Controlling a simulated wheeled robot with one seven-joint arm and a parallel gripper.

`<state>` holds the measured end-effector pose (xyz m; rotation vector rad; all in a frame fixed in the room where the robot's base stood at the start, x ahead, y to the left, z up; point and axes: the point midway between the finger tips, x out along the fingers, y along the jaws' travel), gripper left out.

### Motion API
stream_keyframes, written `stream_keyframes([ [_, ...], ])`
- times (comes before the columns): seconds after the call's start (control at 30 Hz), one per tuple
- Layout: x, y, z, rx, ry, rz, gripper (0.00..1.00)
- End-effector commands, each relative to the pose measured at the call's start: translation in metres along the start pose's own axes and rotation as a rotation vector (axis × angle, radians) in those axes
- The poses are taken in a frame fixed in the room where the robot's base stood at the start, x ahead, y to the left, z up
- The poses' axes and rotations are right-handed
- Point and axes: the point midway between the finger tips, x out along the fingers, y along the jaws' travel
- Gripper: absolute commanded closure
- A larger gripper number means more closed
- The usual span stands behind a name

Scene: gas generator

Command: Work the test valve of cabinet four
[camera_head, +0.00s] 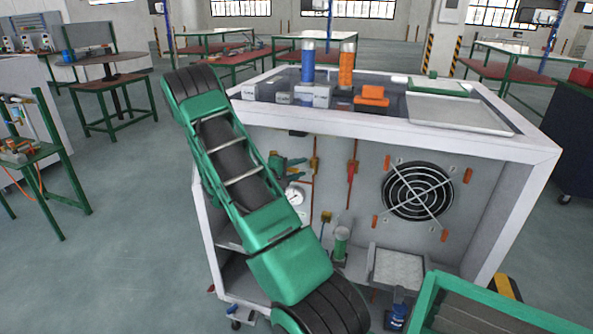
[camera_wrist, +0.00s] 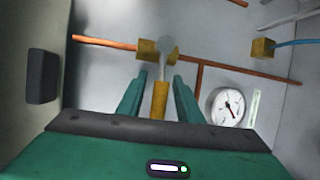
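A white open-front cabinet (camera_head: 540,165) stands before me; no number can be read on it. In the wrist view a brass valve (camera_wrist: 146,48) sits on a copper pipe, with a grey rod and round knob (camera_wrist: 166,46) and a yellow-brown piece (camera_wrist: 160,101) in line with it. I cannot tell whether this is the test valve. My gripper (camera_wrist: 158,98) has its two green fingers apart, one on each side of the yellow-brown piece, with gaps showing. In the head view my gripper (camera_head: 292,168) is inside the cabinet, and my arm hides its left part.
A round gauge (camera_wrist: 226,107) is right of the fingers. Copper pipes run along the back wall. A fan grille (camera_head: 417,190) is at the cabinet's right. A green cylinder (camera_head: 341,242) stands low inside. Blue and orange cylinders (camera_head: 346,64) stand on top.

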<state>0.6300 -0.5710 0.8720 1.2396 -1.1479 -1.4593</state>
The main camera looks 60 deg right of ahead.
Motion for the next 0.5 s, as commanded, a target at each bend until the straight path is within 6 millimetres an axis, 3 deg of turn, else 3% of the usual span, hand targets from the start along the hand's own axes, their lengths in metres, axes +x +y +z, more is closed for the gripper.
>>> stream_keyframes([
  [0.13,-0.0002,0.0,0.0,0.0,0.0,0.0,0.67],
  [0.3,-0.0003,-0.0001,0.0,0.0,0.0,0.0,1.0],
  [0.5,-0.0005,-0.0003,0.0001,0.003,0.001,-0.002,1.0],
])
